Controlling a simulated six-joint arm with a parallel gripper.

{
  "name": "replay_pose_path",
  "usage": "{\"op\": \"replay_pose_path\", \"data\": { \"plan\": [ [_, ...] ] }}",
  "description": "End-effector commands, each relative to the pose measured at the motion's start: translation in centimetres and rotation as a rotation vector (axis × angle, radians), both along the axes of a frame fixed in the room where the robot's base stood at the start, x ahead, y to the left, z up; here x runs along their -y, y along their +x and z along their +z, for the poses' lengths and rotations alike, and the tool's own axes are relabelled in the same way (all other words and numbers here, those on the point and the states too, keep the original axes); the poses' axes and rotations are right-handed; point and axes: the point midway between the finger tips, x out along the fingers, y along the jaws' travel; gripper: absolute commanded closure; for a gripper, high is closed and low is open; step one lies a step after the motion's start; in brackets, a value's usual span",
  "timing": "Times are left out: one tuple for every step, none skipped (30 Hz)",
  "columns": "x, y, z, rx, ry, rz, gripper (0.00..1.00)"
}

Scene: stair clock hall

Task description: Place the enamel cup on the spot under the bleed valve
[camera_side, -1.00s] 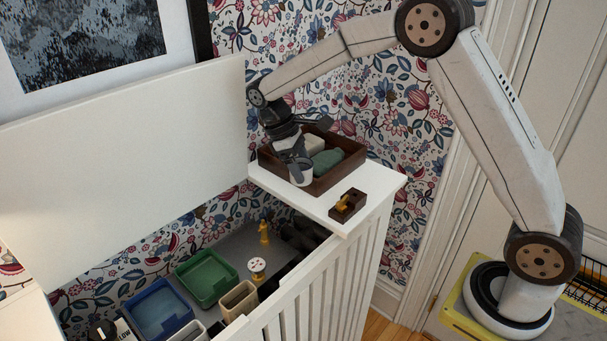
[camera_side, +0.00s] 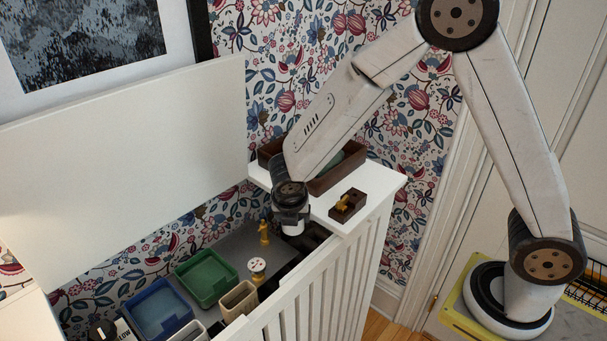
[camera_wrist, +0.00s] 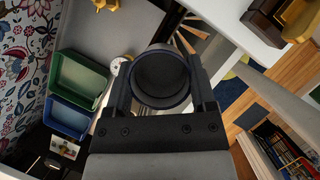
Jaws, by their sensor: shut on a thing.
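My gripper (camera_side: 291,206) is shut on the enamel cup (camera_side: 292,230), which is white outside. In the wrist view the cup (camera_wrist: 160,78) sits between the two fingers, its dark blue rim and dark inside facing the camera. The gripper points down and holds the cup above the right part of the open cabinet, beside the shelf edge. A brass fitting (camera_side: 264,233), which may be the bleed valve, stands just left of the cup. It is partly cut off in the wrist view (camera_wrist: 103,4). I cannot make out the spot under it.
Inside the cabinet are a green tray (camera_side: 207,280), a blue tray (camera_side: 160,308), a beige box (camera_side: 238,301) and a white round gauge (camera_side: 257,265). The slatted front (camera_side: 330,285) borders it. On the shelf are a wooden tray (camera_side: 350,165) and a brass-fitted wooden block (camera_side: 347,205).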

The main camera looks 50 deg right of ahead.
Motion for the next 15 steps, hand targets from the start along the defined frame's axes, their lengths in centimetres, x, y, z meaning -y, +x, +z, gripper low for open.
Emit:
{"op": "replay_pose_path", "data": {
  "plan": [
    [-0.5,-0.4,-0.3,-0.001,-0.001,0.069,0.95],
    [-0.7,-0.6,-0.5,-0.001,-0.001,0.107,0.95],
    [-1.0,-0.9,-0.7,-0.002,0.0,0.153,0.95],
    [-1.2,-1.0,-0.8,-0.001,-0.001,0.18,0.95],
    [-1.3,-1.1,-0.9,0.0,-0.001,0.2,0.95],
    [-1.5,-1.2,-1.0,0.001,-0.001,0.227,0.95],
    [-1.6,-1.3,-1.1,0.001,-0.001,0.243,0.95],
    [-1.7,-1.4,-1.1,0.001,-0.001,0.259,0.95],
    [-1.8,-1.5,-1.2,0.001,0.0,0.274,0.95],
    [-1.9,-1.5,-1.2,0.002,0.0,0.286,0.95],
    [-1.9,-1.6,-1.3,0.002,0.0,0.292,0.95],
    [-2.0,-1.6,-1.3,0.002,0.0,0.3,0.95],
    [-2.0,-1.6,-1.3,0.001,0.0,0.303,0.95],
    [-2.0,-1.7,-1.3,0.002,0.0,0.305,0.95],
    [-2.0,-1.7,-1.3,0.002,0.0,0.307,0.95]
  ]
}}
